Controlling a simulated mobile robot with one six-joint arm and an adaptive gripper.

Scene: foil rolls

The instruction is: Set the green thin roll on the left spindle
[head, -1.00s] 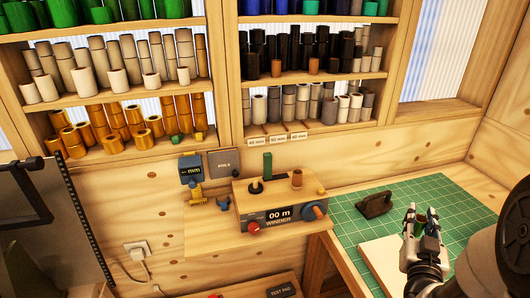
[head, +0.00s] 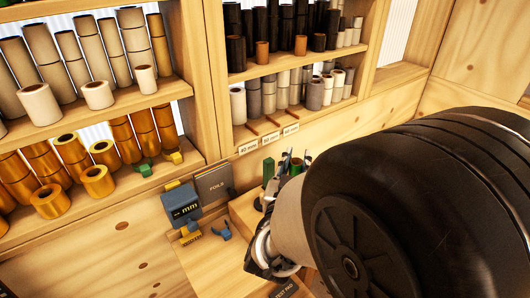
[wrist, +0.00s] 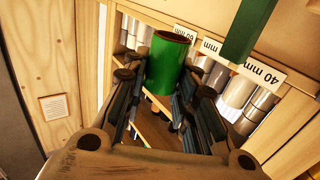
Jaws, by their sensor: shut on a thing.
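The green roll (wrist: 165,65) sits between the fingers of my gripper (wrist: 160,105) in the wrist view, with a brown core at its open end. My gripper is shut on it. In the head view, my gripper (head: 284,168) is above the winder (head: 243,208), with a bit of the green roll (head: 295,168) showing beside a fingertip. A dark green upright post (head: 268,171) stands just left of the fingers; it also shows in the wrist view (wrist: 240,30). My arm hides most of the winder. I cannot make out the left spindle.
A blue meter (head: 181,208) and a grey FOILS box (head: 214,187) stand left of the winder. Shelves (head: 205,170) full of rolls rise behind. Size labels (head: 268,139) sit on the shelf edge. My arm fills the right of the head view.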

